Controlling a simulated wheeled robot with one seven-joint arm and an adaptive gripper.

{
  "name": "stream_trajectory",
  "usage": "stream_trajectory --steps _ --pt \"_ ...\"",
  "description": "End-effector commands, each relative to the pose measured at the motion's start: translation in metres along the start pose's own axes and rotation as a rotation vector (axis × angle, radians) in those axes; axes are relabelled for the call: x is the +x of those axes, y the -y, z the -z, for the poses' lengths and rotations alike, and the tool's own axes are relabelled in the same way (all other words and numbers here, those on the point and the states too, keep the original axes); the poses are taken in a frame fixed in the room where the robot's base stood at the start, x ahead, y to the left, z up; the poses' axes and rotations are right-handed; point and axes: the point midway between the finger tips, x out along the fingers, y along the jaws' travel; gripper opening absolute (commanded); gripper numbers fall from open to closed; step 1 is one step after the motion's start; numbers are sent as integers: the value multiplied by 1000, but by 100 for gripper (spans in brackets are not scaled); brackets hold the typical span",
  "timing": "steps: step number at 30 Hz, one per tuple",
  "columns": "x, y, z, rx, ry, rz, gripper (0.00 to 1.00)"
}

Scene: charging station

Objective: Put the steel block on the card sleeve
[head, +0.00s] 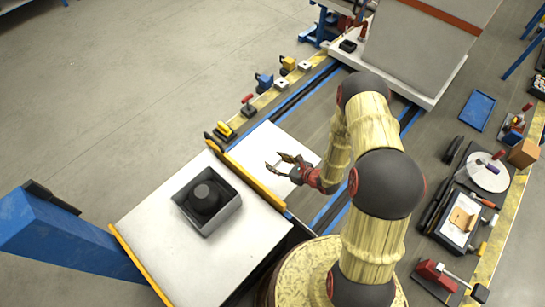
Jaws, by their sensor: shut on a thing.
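My gripper (281,164) is near the middle of the head view, over a white panel. Its dark fingers are closed around a small pale grey piece (295,175), which appears to be the steel block; the fingers and its small size hide most of it. A small tan folded piece (463,218) on a white sheet at the right may be the card sleeve, but I cannot tell for sure. It lies well to the right of my gripper, on the far side of my arm.
A grey open box (219,215) with a black round thing stands on the white table at left. At right are a brown box (524,153), a white disc (488,171), a blue tray (477,110) and a red tool (437,272). Blue rails run beneath my arm.

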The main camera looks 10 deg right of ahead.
Motion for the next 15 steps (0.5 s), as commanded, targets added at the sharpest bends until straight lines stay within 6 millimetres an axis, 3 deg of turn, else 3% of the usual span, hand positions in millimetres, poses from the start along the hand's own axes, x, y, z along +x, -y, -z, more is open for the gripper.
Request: stream_trajectory --steps 7,15 --pt "51 34 2 -3 3 -2 1" --pt "92 55 25 -2 2 -2 1"
